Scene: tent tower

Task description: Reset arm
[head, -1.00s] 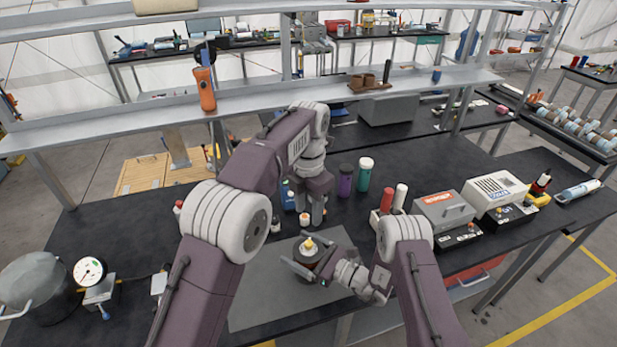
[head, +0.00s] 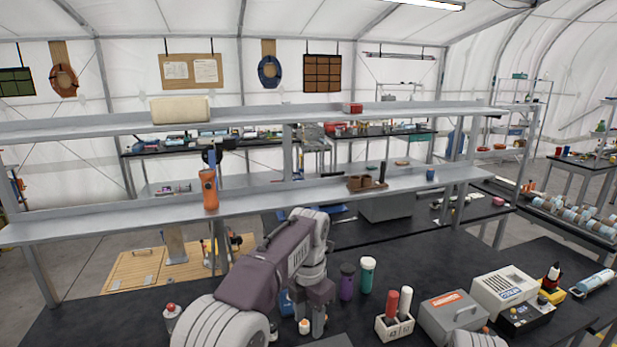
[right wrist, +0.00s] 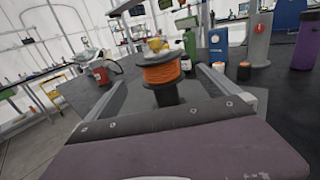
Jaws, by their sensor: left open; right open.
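My left arm comes down over the dark bench in the head view. Its gripper (head: 317,318) points down among the bottles, open, its tips near the bottom edge. My right gripper shows in the right wrist view (right wrist: 160,76). Its two fingers are wide apart and open. A black spool wound with orange line (right wrist: 162,74) stands upright between the fingers, with visible gaps on both sides. In the head view the right gripper and spool are out of frame; only a bit of my right arm shows at the bottom.
A purple bottle (head: 347,282) and a green bottle (head: 367,274) stand right of the left gripper. A white holder (head: 393,328) and grey box (head: 452,316) stand farther right. A metal shelf (head: 110,226) with an orange flashlight (head: 209,189) crosses behind.

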